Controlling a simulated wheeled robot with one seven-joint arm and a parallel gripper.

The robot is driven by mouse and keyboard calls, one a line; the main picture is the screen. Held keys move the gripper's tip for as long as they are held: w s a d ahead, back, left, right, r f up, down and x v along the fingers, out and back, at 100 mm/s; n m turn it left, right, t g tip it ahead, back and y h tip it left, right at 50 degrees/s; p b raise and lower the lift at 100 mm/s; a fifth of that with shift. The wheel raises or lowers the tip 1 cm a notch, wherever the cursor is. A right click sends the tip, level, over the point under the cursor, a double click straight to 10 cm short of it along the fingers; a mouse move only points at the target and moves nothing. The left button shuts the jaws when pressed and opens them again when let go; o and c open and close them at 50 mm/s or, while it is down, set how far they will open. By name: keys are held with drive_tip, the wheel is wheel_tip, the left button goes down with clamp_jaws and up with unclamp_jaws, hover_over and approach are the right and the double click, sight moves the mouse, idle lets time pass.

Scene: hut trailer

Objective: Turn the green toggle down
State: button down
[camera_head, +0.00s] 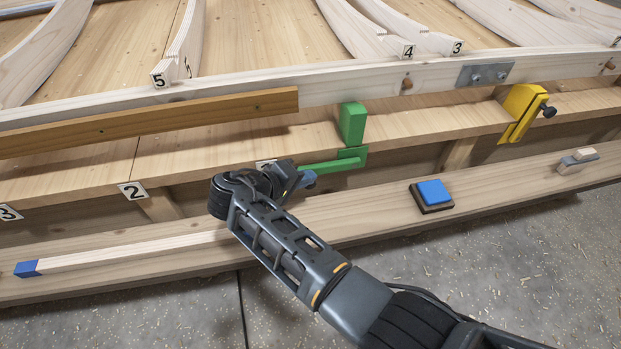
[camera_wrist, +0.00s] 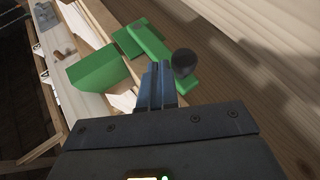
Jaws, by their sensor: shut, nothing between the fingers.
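The green toggle's lever (camera_head: 330,167) reaches left from a green plate (camera_head: 352,154) on the bench's front edge, lying close to horizontal. A green block (camera_head: 352,122) stands upright just behind the plate. In the wrist view the lever (camera_wrist: 150,46) shows with a dark round knob (camera_wrist: 184,62), and the green block (camera_wrist: 98,76) is to the left. My gripper (camera_head: 309,178) is at the lever's left end, hiding the knob in the head view. In the wrist view its fingers (camera_wrist: 156,84) are together and empty, right beside the knob. I cannot tell whether they touch it.
A yellow clamp (camera_head: 522,108) with a dark knob is at the right. A blue button (camera_head: 432,191) on a dark base sits on the front beam. A blue-tipped white strip (camera_head: 130,251) lies left. Curved wooden ribs (camera_head: 385,32) stand behind. Open floor is in front.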

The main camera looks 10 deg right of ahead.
drive_tip(key=shift+a+f+b, duration=0.15)
drive_tip(key=shift+f+b, duration=0.4)
drive_tip(key=shift+f, duration=0.05)
drive_tip(key=shift+s+f, duration=0.1)
drive_tip(key=shift+f, duration=0.1)
drive_tip(key=s+a+r+p, duration=0.3)
drive_tip(key=s+a+r, duration=0.2)
drive_tip(key=a+r, duration=0.2)
wheel_tip(320, 180, up, 2)
idle(0.4)
idle(0.4)
